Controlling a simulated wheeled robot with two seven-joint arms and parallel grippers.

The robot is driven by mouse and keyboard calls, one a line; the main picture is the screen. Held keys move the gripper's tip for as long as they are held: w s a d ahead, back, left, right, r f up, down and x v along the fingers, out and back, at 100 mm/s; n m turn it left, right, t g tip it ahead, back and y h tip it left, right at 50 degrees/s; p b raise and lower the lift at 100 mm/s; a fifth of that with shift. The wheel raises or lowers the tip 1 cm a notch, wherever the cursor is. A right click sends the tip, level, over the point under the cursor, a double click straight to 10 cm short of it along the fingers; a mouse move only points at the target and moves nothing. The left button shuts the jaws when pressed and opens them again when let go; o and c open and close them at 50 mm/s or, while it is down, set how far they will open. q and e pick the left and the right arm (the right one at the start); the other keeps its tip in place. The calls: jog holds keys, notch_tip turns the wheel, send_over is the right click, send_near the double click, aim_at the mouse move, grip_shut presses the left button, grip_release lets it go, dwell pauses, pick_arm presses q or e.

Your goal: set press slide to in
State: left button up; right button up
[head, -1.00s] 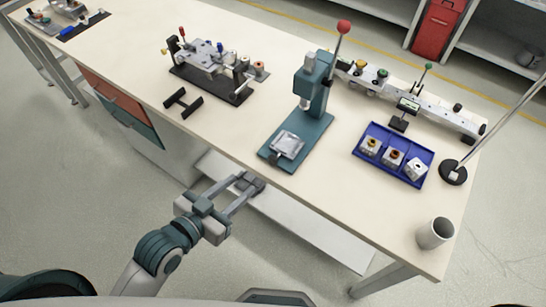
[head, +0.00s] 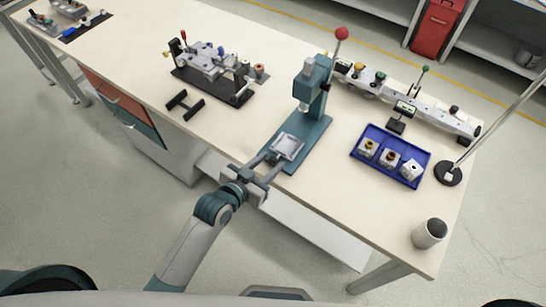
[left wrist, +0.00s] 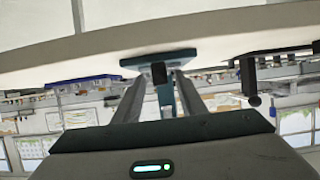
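The teal press (head: 312,125) stands on the table with its red-knobbed lever (head: 341,33) raised. Its slide (head: 286,147), a pale metal plate, sticks out at the front of the base, clear of the press head. My left gripper (head: 271,164) is at the table's front edge, pointing at the slide's front end. In the left wrist view its two fingers are apart, with a small dark block (left wrist: 158,73) between them, apparently at the slide's front; contact cannot be told. My right gripper is not in view.
A blue tray (head: 421,182) with several small blocks lies right of the press, and a grey cup (head: 429,233) stands near the right corner. A fixture on a dark plate (head: 222,88) and a black bracket (head: 185,104) are to the left.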

aim_at(293, 136)
pick_arm(q)
jog(key=shift+x, duration=1.35)
grip_shut()
jog(key=w+d, duration=0.1)
jog(key=w, duration=0.1)
jog(key=w+d, duration=0.1)
jog(key=w, duration=0.2)
jog(key=w+d, duration=0.2)
jog(key=shift+w+d+b, duration=0.1)
jog(key=shift+w+b, duration=0.05)
jog(key=shift+b, duration=0.2)
jog(key=shift+w+d, duration=0.1)
jog(key=shift+w, duration=0.05)
jog(key=shift+r, duration=0.15)
